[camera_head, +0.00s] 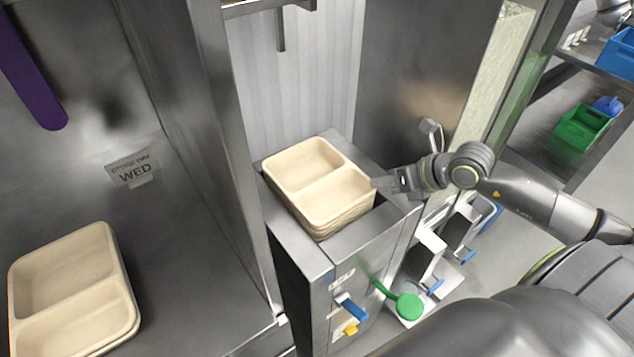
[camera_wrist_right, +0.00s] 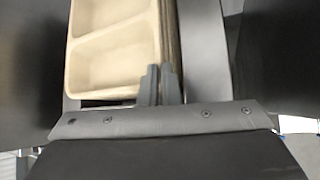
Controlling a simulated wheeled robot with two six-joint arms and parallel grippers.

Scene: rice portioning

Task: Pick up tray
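A stack of beige two-compartment trays (camera_head: 318,228) sits in a steel holder in the head view. The stack also shows at the upper left of the right wrist view (camera_wrist_right: 115,62). My right gripper (camera_head: 375,183) is at the right corner of the top tray. In the right wrist view its two fingers (camera_wrist_right: 160,84) are close together at the stack's right edge, with a narrow gap. I cannot tell whether the tray's rim is between them. My left gripper is not in view.
Another beige tray (camera_head: 122,290) lies on the steel counter at the left, near a label reading WED (camera_head: 135,170). A steel post stands between counter and holder. A green round-ended utensil (camera_head: 409,306) is below the holder. Shelves with bins (camera_head: 582,128) are at right.

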